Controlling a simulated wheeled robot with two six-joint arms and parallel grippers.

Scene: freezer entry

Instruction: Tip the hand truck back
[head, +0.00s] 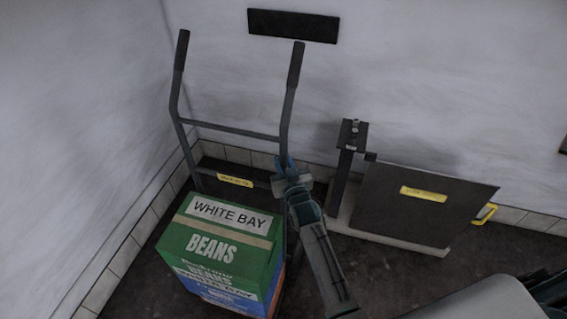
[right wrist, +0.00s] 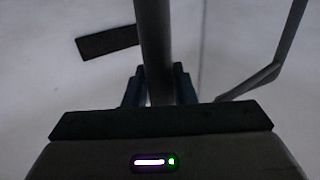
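The hand truck (head: 227,130) stands by the back wall near the corner. It is a dark frame with two uprights, black handle grips and a crossbar. A green BEANS box (head: 228,235) marked WHITE BAY sits on its load, above a blue and orange box (head: 215,292). My right gripper (head: 284,165) is at the right upright, below the crossbar. In the right wrist view, the blue fingers (right wrist: 159,88) lie on both sides of the dark upright (right wrist: 157,45) and look closed against it. The truck's wheels and foot are hidden. My left gripper is out of view.
A dark plate (head: 293,26) is on the wall. Walls close in behind and left; some floor (head: 400,278) is clear in front of the scale.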

